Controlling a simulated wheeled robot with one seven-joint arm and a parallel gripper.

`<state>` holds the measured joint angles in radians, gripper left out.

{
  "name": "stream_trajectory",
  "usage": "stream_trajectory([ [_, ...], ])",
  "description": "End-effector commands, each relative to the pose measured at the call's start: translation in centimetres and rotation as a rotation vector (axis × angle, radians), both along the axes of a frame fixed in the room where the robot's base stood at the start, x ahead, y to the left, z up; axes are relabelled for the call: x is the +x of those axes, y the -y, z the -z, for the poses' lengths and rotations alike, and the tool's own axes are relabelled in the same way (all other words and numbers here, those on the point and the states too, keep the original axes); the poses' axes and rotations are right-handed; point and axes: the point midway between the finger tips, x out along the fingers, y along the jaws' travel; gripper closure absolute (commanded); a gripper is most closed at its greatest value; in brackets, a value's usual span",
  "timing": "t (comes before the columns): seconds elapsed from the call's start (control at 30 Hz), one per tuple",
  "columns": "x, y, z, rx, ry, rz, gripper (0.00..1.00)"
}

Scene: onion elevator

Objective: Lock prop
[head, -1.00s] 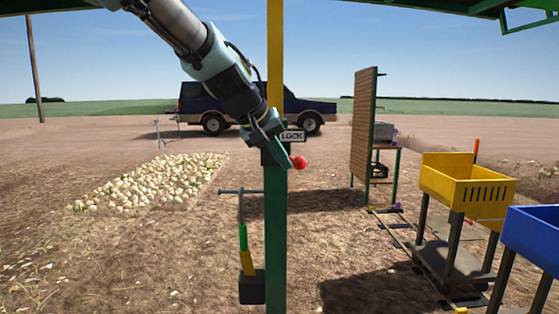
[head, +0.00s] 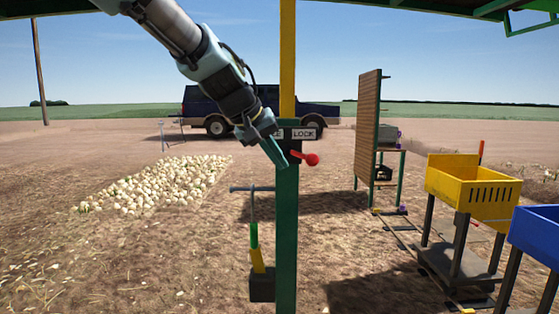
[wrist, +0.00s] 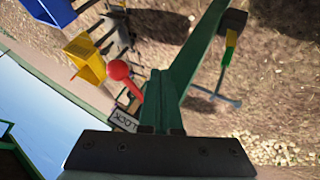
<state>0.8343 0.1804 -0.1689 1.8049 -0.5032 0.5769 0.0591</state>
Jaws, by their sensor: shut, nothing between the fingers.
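The prop is an upright post, yellow above and green below (head: 286,225). A dark bracket on it carries a LOCK label (head: 304,134) and, to its left, a partly covered label. A lever with a red ball knob (head: 311,159) points right, just below LOCK. My gripper (head: 276,155) is shut and empty, in front of the post's left side and left of the knob. In the wrist view, the knob (wrist: 119,70) is left of my shut fingers (wrist: 163,78), with a visible gap. The LOCK label (wrist: 124,120) is partly hidden there. Contact with the post cannot be told.
A yellow bin (head: 450,184) and a blue bin (head: 540,238) stand at right. A slatted panel (head: 366,125), an onion pile (head: 155,184) and a dark vehicle (head: 310,112) are behind.

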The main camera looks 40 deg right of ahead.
Motion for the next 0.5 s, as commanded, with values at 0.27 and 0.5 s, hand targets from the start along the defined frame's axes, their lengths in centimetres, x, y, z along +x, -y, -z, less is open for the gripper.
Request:
stream_trajectory([
  [0.27, -0.2, -1.3, -1.7, -0.003, 0.003, 0.001, 1.0],
  [0.5, -0.7, -3.7, -4.5, -0.003, 0.003, 0.001, 1.0],
])
